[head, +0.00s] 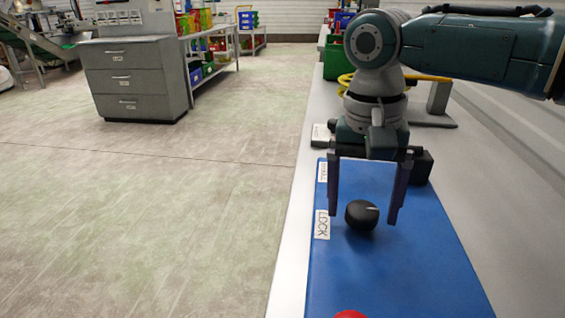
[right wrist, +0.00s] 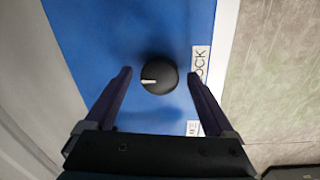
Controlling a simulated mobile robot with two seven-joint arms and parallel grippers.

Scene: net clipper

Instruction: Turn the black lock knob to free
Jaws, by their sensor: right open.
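The black lock knob (head: 362,215) sits on a blue panel (head: 420,262) beside a white label reading LOCK (head: 322,225). It has a white pointer line on its top. My right gripper (head: 362,218) points down over the panel with its two fingers open, one on either side of the knob. In the right wrist view the knob (right wrist: 159,74) lies just ahead of and between the open fingertips (right wrist: 160,74), with a gap on each side. Its white line points left there. I cannot tell the exact fingertip height. My left gripper is not in view.
A red round part (head: 350,314) shows at the panel's near edge. A second white label (head: 322,171) lies farther back on the panel. The grey bench (head: 300,225) continues around it, with a yellow coil (head: 346,82) and a green bin behind. Open floor lies left.

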